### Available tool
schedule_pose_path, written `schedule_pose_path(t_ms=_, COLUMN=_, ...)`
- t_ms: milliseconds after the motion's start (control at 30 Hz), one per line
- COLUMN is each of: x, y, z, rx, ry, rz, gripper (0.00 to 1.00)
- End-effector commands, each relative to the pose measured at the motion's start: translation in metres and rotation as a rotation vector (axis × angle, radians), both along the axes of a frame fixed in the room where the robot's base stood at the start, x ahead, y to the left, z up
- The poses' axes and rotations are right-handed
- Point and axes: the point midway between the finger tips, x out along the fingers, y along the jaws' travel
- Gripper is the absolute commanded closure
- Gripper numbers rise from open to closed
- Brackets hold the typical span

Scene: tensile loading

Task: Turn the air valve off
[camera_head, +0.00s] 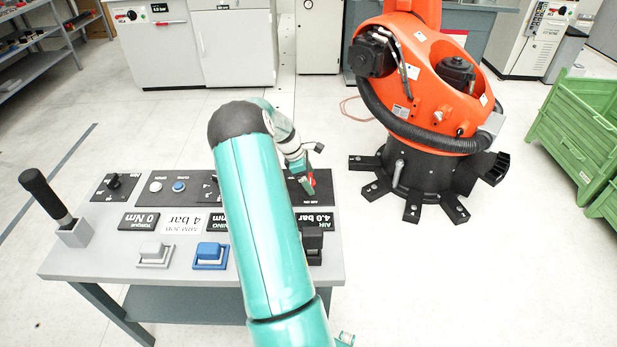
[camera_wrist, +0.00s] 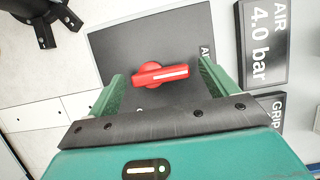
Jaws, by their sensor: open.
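The air valve is a red knob (camera_wrist: 160,74) with a white line along its handle, on a dark panel (camera_wrist: 125,40). In the wrist view it lies between and just beyond the two green fingers of my gripper (camera_wrist: 160,90), apart from both as far as I can tell. My gripper is open and empty. In the head view the red knob (camera_head: 309,184) shows at the right end of the grey table (camera_head: 130,262), with my gripper (camera_head: 304,170) just above it. My teal arm hides part of the panels there.
An "AIR 4.0 bar" sign (camera_wrist: 263,42) stands beside the valve panel. The table also holds a black lever (camera_head: 45,195), a blue button (camera_head: 210,254) and a grey button (camera_head: 154,253). A large orange robot (camera_head: 425,85) stands behind right, with green crates (camera_head: 575,130) further right.

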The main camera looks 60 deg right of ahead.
Motion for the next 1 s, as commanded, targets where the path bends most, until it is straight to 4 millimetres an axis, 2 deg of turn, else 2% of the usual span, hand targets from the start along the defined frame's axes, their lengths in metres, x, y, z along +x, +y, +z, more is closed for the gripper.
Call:
schedule_pose_path(t_ms=167, x=0.0, y=-0.0001, z=0.0001, rx=0.0, ry=0.0, rz=0.0, gripper=0.15)
schedule_pose_path(t_ms=400, x=0.0002, y=0.0, z=0.0005, rx=-0.001, ry=0.0, rz=0.0, gripper=0.59)
schedule_pose_path(t_ms=767, x=0.0015, y=-0.0004, z=0.0007, rx=-0.001, ry=-0.001, rz=-0.04, gripper=0.59)
schedule_pose_path(t_ms=1000, x=0.0039, y=-0.0004, z=0.0006, rx=0.0, ry=-0.001, rz=-0.166, gripper=0.59)
